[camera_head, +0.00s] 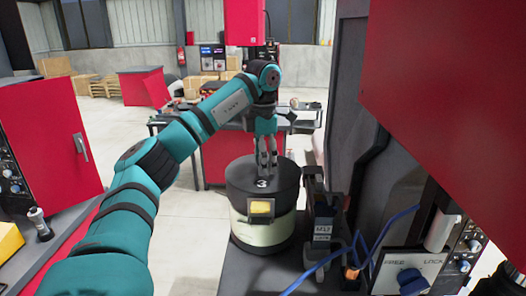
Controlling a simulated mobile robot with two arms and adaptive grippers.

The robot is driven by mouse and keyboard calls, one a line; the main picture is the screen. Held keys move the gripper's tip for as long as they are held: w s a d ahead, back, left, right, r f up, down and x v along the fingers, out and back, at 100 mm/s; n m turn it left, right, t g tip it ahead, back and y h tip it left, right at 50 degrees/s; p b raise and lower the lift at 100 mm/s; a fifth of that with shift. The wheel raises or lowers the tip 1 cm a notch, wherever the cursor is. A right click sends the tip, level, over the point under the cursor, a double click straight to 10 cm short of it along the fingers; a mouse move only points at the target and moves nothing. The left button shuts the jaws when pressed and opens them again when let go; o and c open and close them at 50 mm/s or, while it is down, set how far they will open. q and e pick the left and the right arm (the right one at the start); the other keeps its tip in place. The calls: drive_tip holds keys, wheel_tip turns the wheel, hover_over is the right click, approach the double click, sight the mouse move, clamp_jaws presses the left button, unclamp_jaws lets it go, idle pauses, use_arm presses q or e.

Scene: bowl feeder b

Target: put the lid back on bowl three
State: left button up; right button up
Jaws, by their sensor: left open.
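Bowl three (262,232) stands on a dark surface in the middle of the view, with a pale lower body and a small yellow block on its front. Its dark round lid (285,180), marked with a white 3, sits on top of the bowl and looks level. My left gripper (265,168) points down at the middle of the lid, just behind the number. Its fingers are open and their tips are at or just above the lid's top. Whether they touch it, or have a handle between them, I cannot tell. My right gripper is not in view.
A dark fixture (322,225) stands close to the bowl's right side. Blue cables (320,268) and a control panel with a blue knob (411,280) are at the lower right. A large red panel (450,90) fills the upper right. Open floor (190,225) lies to the left.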

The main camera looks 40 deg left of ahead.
use_arm(q)
wheel_tip(320, 180, up, 12)
drive_tip(key=shift+r, duration=0.15)
idle(0.4)
